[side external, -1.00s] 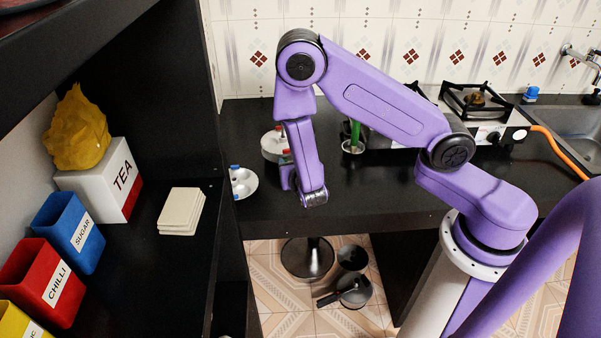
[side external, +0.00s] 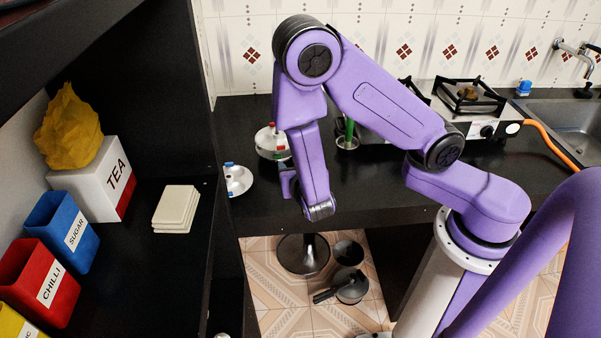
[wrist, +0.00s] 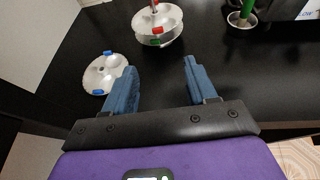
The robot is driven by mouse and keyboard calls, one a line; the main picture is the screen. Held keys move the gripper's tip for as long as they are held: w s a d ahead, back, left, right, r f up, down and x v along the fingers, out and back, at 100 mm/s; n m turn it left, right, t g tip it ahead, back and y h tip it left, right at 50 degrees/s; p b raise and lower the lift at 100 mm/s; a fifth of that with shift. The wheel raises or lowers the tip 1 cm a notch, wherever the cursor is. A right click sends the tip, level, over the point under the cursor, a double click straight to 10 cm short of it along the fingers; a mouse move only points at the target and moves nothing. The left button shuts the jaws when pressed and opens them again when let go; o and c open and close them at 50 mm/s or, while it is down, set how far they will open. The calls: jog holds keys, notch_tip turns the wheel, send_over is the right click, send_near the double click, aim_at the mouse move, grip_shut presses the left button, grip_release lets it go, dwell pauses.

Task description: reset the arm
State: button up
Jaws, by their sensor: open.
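My gripper (wrist: 160,88) is open and empty in the wrist view, its two blue fingers spread apart above the black counter. In the side external view my purple arm is bent over the counter, its wrist hanging down near the front edge; the fingers are mostly hidden there behind the wrist. A silver dish with blue clips (wrist: 103,73) lies on the counter to the left of the fingers. A stacked silver piece with red and green clips (wrist: 157,28) stands farther back. Neither touches the fingers.
The gas stove (side external: 470,105) stands at the back right, with an orange hose (side external: 550,142) beside the sink (side external: 565,125). A green-handled item (side external: 348,135) stands behind my arm. A left shelf holds white tiles (side external: 176,208) and the tea (side external: 95,195), sugar (side external: 62,230) and chilli (side external: 42,283) boxes.

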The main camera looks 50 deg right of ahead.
jog(key=s+d+r+m+g, duration=0.5)
jog(key=s+r+m+g, duration=0.1)
jog(key=s+m, duration=0.35)
jog(key=s+a+r+m+g+y, duration=0.2)
jog(key=s+m+y, duration=0.1)
jog(key=s, duration=0.3)
jog(key=s+a+r+m+g+y, duration=0.2)
jog(key=s+r+m+y, duration=0.1)
jog(key=s+y, duration=0.2)
jog(key=shift+s+a+r+g+y, duration=0.3)
jog(key=shift+s+r+y, duration=0.1)
jog(key=shift+s, duration=0.75)
